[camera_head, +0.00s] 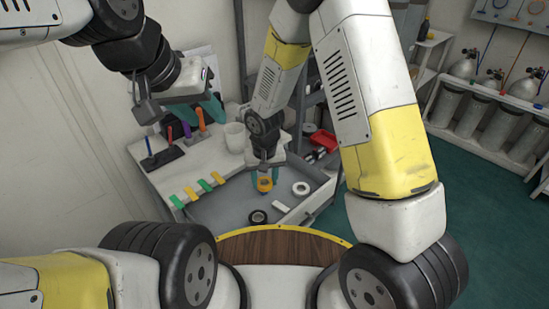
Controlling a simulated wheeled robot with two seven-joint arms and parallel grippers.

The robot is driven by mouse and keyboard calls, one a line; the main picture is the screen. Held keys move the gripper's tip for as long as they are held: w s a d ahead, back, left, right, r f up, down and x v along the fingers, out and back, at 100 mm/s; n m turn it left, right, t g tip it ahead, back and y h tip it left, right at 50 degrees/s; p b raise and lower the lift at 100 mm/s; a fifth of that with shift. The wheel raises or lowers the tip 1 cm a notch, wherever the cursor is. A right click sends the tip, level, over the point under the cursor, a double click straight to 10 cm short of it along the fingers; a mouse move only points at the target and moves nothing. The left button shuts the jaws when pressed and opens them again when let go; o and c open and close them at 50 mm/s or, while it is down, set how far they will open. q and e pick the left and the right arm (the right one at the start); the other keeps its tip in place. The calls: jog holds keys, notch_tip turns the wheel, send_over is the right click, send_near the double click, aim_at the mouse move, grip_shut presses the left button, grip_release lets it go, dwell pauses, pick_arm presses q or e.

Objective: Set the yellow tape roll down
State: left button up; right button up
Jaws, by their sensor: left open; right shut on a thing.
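The yellow tape roll (264,185) is between the teal fingertips of my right gripper (264,175), which is shut on it. The roll is over the grey tray (230,207) on the workbench; I cannot tell whether it touches the tray floor. My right gripper points down, and its fingers partly cover the roll. My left gripper (182,105) is open at the upper left, above the back of the bench, apart from the roll. It appears empty.
The tray also holds a black tape roll (258,217), a white roll (301,188) and a small white block (281,206). Green and yellow strips (191,193) line its left edge. A white cup (236,137) and coloured-handled tools (186,130) stand behind. Red bins (323,141) are at right.

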jog(key=w+d, duration=0.1)
jog(key=w, duration=0.2)
jog(key=w+d, duration=0.2)
jog(key=w, duration=0.1)
jog(key=w+d+f, duration=0.1)
jog(key=w, duration=0.2)
jog(key=shift+w+d, duration=0.15)
jog(key=shift+d, duration=0.05)
jog(key=shift+w+f, duration=0.1)
jog(key=shift+f, duration=1.65)
jog(key=o, duration=1.3)
jog(key=shift+f, duration=0.15)
